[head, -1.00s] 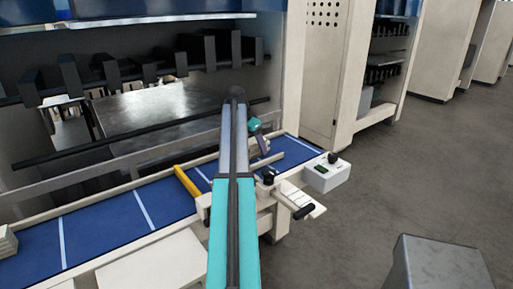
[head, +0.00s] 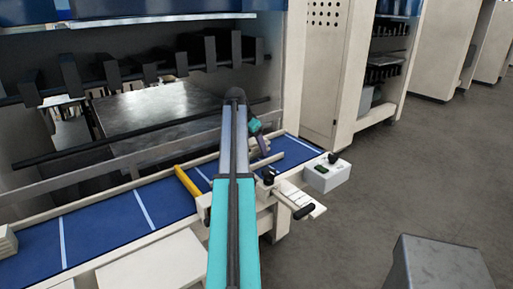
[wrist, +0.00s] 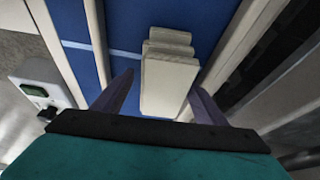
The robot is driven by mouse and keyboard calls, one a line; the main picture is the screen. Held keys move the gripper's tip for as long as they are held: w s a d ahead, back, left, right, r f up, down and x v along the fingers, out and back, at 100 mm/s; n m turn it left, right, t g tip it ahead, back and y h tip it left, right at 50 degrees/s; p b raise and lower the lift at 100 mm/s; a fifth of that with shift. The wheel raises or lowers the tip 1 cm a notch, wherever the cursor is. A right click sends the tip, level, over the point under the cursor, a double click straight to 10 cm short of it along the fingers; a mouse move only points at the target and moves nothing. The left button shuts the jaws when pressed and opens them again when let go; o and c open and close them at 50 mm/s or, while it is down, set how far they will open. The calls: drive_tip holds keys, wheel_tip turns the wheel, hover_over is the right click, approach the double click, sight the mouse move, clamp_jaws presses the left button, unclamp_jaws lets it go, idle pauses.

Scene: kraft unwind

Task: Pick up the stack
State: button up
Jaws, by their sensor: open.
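The stack (wrist: 168,78) is a pile of cream-coloured, flat pieces with slightly offset edges, lying on the blue belt. In the wrist view my gripper (wrist: 159,84) is open, with one purple finger on each side of the stack. Gaps show between the fingers and the stack, and nothing is gripped. In the head view my gripper (head: 262,145) is over the right part of the belt, and my arm and wrist hide most of the stack there.
The blue belt (head: 98,229) runs along the machine front between cream rails. A yellow bar (head: 187,181) crosses it left of my arm. Another cream stack (head: 7,242) sits at the far left. A control box (head: 325,177) stands at the right.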

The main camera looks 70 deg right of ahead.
drive_tip(key=c, duration=1.1)
drive_tip(key=shift+c, duration=0.2)
drive_tip(key=shift+r+b, duration=0.75)
drive_tip(key=shift+r, duration=1.2)
drive_tip(key=a+b, duration=0.1)
drive_tip(key=a, duration=0.3)
drive_tip(key=a+b, duration=0.1)
drive_tip(key=a, duration=0.4)
drive_tip(key=a+r+b, duration=0.1)
drive_tip(key=a, duration=0.4)
drive_tip(key=shift+s+a+r, duration=0.1)
drive_tip(key=shift+s, duration=0.2)
drive_tip(key=shift+a+r, duration=0.2)
drive_tip(key=shift+a, duration=0.7)
